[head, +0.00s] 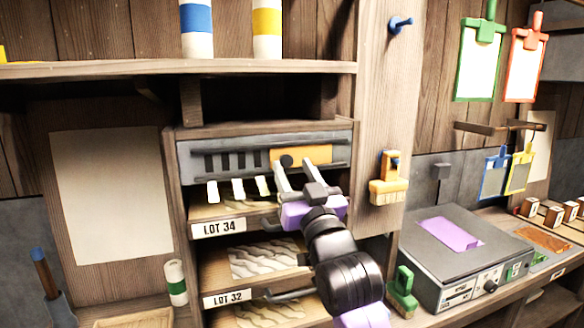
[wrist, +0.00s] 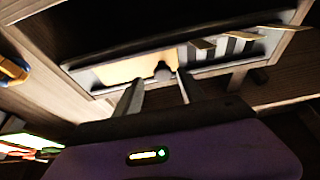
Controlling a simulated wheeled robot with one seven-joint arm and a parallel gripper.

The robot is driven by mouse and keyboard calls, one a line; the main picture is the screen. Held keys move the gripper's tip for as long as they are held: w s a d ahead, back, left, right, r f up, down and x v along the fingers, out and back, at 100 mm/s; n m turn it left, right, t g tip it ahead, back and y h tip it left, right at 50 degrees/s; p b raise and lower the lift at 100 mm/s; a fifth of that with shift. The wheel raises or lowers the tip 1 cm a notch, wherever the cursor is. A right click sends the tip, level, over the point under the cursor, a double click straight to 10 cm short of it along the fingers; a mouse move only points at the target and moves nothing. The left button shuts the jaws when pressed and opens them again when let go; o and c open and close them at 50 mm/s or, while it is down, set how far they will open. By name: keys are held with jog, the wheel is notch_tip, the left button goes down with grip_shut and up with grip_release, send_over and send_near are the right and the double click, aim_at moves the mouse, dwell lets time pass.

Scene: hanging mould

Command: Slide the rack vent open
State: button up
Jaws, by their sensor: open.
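The rack vent (head: 232,161) is a grey panel with dark upright slots, set across the top of the wooden rack. Its orange-yellow slider plate (head: 318,153) covers the right part, and several slots to the left are uncovered. A dark round knob (head: 287,161) sits near the plate's left end. In the wrist view the knob (wrist: 163,73) shows between my fingertips, with the pale plate (wrist: 125,69) beside it. My gripper (head: 293,167) is open, with its two pale fingers reaching up to the knob, one on each side. Contact with the knob cannot be told.
Several white tags (head: 238,188) hang below the vent. Rack trays labelled LOT 34 (head: 218,228) and LOT 32 (head: 223,297) lie beneath. A yellow brush (head: 388,185) hangs on the post to the right, and a grey device (head: 460,250) stands on the right bench.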

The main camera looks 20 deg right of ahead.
jog(key=b+v, duration=0.1)
jog(key=v, duration=0.4)
jog(key=shift+s+f, duration=0.1)
jog(key=shift+s, duration=0.25)
jog(key=s+f+g, duration=0.2)
jog(key=s+f, duration=0.9)
jog(key=s, duration=0.4)
jog(key=s+f+g, duration=0.3)
jog(key=s+f, duration=0.8)
jog(key=s, duration=0.5)
jog(key=s+f+g, duration=0.2)
jog(key=s+f, duration=0.8)
jog(key=s, duration=0.6)
jog(key=shift+s+f+g, duration=0.25)
jog(key=shift+f+g, duration=0.05)
jog(key=shift+f, duration=0.1)
